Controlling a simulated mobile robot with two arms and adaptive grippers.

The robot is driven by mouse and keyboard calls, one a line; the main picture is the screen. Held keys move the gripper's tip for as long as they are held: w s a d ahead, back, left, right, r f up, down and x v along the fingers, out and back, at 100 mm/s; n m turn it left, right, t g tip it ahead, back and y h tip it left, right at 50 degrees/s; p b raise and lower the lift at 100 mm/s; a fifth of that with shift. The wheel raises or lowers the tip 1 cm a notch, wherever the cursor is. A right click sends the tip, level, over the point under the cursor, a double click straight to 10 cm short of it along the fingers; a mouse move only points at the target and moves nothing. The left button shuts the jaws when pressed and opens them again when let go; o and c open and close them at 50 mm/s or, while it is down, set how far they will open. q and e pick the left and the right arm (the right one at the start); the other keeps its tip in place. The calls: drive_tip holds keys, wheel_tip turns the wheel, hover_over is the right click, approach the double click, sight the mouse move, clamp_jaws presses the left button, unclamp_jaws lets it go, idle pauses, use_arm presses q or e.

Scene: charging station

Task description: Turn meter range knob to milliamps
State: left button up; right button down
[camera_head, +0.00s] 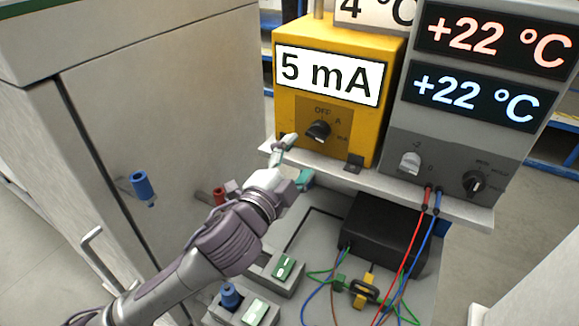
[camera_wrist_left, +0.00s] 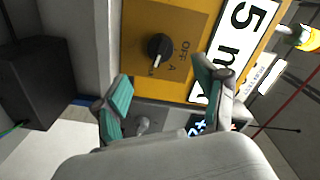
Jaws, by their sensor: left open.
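The yellow meter (camera_head: 335,55) stands on a shelf and its display reads 5 mA. Its black range knob (camera_head: 318,130) sits on the brown panel below the display, with OFF, A and mA marks around it. The knob also shows in the left wrist view (camera_wrist_left: 159,47), beyond the fingers. My left gripper (camera_head: 292,160) is in front of the meter, a little below and left of the knob. In the left wrist view its teal-padded fingers (camera_wrist_left: 165,88) are spread apart with nothing between them. My right gripper is not in view.
A grey unit (camera_head: 470,85) with two +22 °C displays and its own knobs stands right of the meter. Below the shelf (camera_head: 450,205) are a black box (camera_head: 384,232), red and blue cables, and green switches. A large grey cabinet (camera_head: 160,90) fills the left.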

use_arm(q)
drive_tip(key=shift+v, duration=1.6)
